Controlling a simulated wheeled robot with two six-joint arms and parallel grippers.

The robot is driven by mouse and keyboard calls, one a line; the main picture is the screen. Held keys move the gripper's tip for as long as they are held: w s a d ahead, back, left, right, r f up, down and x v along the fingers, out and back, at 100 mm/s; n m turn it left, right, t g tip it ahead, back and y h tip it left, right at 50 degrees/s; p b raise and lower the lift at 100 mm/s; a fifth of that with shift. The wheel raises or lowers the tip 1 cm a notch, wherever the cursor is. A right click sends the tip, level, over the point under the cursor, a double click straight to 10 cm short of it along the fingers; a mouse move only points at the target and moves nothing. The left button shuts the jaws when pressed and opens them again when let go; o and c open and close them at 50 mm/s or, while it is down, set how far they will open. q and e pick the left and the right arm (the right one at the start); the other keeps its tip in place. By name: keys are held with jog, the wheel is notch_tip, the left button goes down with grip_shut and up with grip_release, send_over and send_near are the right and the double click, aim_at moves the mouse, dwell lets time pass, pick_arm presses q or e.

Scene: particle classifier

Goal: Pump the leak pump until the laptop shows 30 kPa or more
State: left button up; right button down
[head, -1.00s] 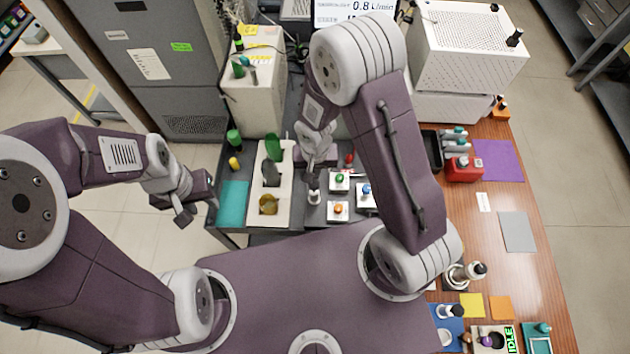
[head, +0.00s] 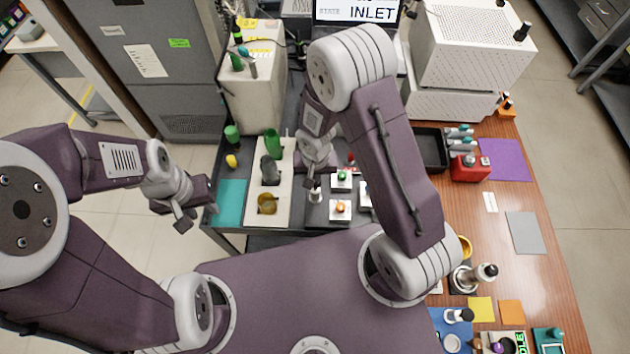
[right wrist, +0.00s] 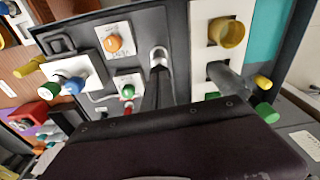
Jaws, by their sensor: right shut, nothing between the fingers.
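The line above is cut off, and I read no kPa value. I cannot tell for sure which thing is the leak pump. A small pale-topped upright piece (head: 314,195) stands just under my right gripper (head: 315,180), between a white panel and button tiles. My right gripper is shut and empty; whether it touches that piece is unclear. Its dark body (right wrist: 180,140) fills the bottom of the right wrist view. My left gripper (head: 199,214) is open and empty at the left.
The white panel (head: 284,190) holds green and amber pieces. Tiles carry a green button (head: 341,175) and an orange button (head: 341,207). The wooden table (head: 475,215) at right holds a red box (head: 470,168), a black tray and coloured mats. My right arm hides the middle.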

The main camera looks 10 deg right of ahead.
notch_tip(320, 180, down, 4)
jog(key=b, duration=0.3)
jog(key=shift+r+b, duration=0.25)
jog(key=shift+b, duration=0.1)
jog(key=shift+r, duration=0.1)
jog(key=s+r+b, duration=0.1)
jog(key=s+r, duration=0.3)
jog(key=r, duration=0.6)
jog(key=shift+a, duration=0.4)
dwell(1.1)
